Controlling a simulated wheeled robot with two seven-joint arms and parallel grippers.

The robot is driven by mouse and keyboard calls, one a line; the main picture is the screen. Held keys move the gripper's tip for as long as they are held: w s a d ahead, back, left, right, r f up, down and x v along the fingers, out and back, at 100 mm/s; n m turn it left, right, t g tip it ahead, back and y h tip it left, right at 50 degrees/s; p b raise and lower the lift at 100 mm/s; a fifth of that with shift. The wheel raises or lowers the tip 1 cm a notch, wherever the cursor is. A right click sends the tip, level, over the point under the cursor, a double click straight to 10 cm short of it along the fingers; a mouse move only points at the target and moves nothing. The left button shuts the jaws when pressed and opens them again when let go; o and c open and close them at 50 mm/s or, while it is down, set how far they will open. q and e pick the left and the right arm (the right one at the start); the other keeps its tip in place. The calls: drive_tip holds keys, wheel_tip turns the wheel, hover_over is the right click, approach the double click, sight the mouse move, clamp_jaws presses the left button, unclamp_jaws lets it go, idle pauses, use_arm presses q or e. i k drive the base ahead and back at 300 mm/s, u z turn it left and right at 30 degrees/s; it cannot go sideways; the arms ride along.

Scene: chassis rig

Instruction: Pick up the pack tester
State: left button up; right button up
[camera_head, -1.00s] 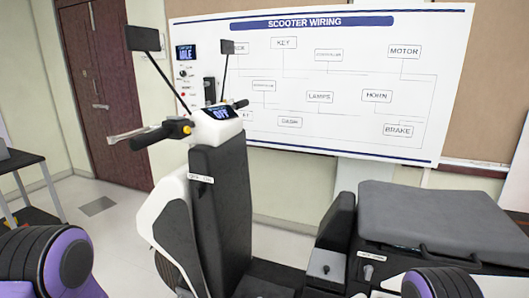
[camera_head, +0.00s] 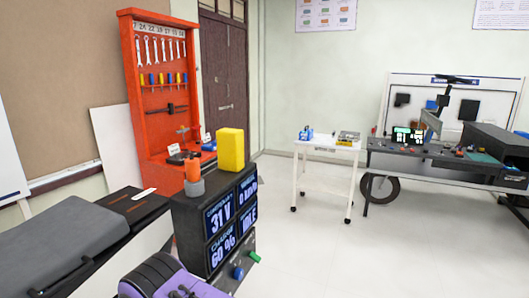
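I cannot tell for sure which thing is the pack tester. A dark console (camera_head: 190,225) stands left of the middle, with lit screens reading 31 V, 60 % and IDLE. A yellow block (camera_head: 231,149) stands upright on or just behind its top. A small orange and grey upright thing (camera_head: 194,185) stands at the top's left end. Neither of my grippers is in view; only a purple and black part of my arm shows at the bottom edge, in front of the console.
A grey scooter seat (camera_head: 60,240) fills the lower left. An orange tool rack (camera_head: 160,90) with wrenches stands behind the console. A white cart (camera_head: 330,150) holds small items. A workbench (camera_head: 440,160) stands at the right. The floor between is clear.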

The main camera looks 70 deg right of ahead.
sight(230, 141)
drive_tip(key=z, duration=4)
drive_tip(key=i, duration=2.35)
drive_tip(key=u, duration=3.5)
